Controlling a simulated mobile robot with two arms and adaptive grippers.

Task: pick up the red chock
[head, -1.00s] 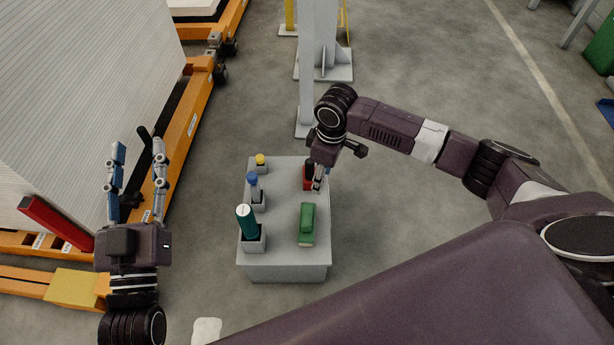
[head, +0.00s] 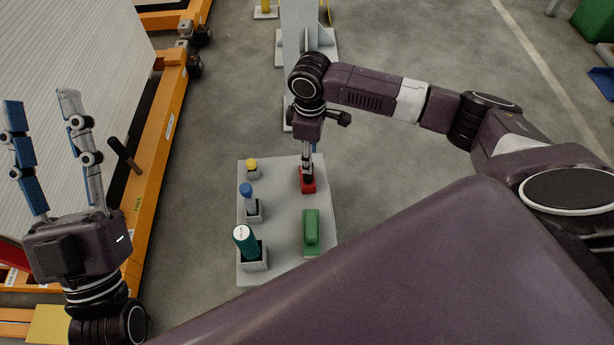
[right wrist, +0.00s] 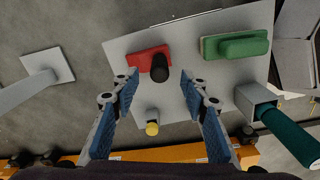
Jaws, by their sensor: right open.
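The red chock (head: 308,184) lies on the far right part of a small grey table (head: 283,225). In the right wrist view the red chock (right wrist: 146,58) has a black upright part, and it lies just beyond my open fingertips. My right gripper (right wrist: 160,83) is open and empty, pointing down at the table; in the head view it partly covers the chock. I cannot tell how high it is above the chock. My left gripper (head: 40,102) is open and empty, off to the left of the table.
A green block (head: 311,232) lies nearer on the table. Along its left side stand a teal cylinder (head: 246,242), a blue-topped piece (head: 247,190) and a yellow-topped piece (head: 252,163) in grey holders. A grey post (head: 298,40) stands behind. An orange frame (head: 160,130) runs along the left.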

